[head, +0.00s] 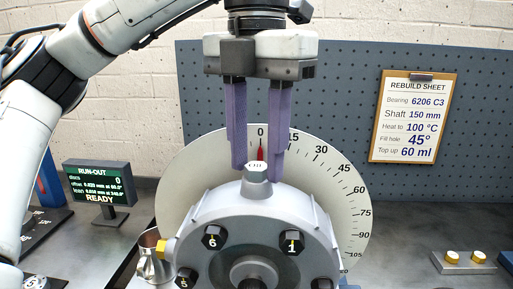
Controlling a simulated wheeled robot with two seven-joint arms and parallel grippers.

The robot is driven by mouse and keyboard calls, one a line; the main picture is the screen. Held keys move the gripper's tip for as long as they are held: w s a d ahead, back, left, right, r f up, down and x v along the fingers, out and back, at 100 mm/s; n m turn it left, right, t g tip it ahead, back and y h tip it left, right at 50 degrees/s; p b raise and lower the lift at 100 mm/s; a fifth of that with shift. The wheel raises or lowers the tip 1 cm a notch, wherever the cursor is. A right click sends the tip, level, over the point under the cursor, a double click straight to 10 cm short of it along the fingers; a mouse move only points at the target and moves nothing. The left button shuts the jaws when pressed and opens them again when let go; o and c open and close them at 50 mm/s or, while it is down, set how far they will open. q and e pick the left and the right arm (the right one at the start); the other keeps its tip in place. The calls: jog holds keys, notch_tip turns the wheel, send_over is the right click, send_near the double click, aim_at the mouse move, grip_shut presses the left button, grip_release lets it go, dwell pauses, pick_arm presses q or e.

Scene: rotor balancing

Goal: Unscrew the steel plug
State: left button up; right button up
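The steel plug (257,173) is a small grey piece standing upright at the top of the round grey housing (264,210). My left gripper (257,168) points straight down from above, with its two purple fingers on either side of the plug. The fingers are spread apart, with a gap between them. Their tips reach about the plug's top; I cannot tell whether they touch it. My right gripper is not in view.
A white dial (345,205) with degree marks and a red pointer stands behind the housing. A run-out display (99,186) and a metal jug (151,258) are on the left. A block with brass pieces (464,262) lies right. A clipboard (415,116) hangs on the pegboard.

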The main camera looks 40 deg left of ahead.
pick_arm(q)
jog(key=c, duration=0.9)
jog(key=n, duration=0.4)
jog(key=shift+n, duration=0.4)
jog(key=n, duration=1)
jog(key=shift+n, duration=0.4)
jog(key=n, duration=0.2)
jog(key=shift+r+n, duration=0.1)
jog(key=shift+n, duration=0.3)
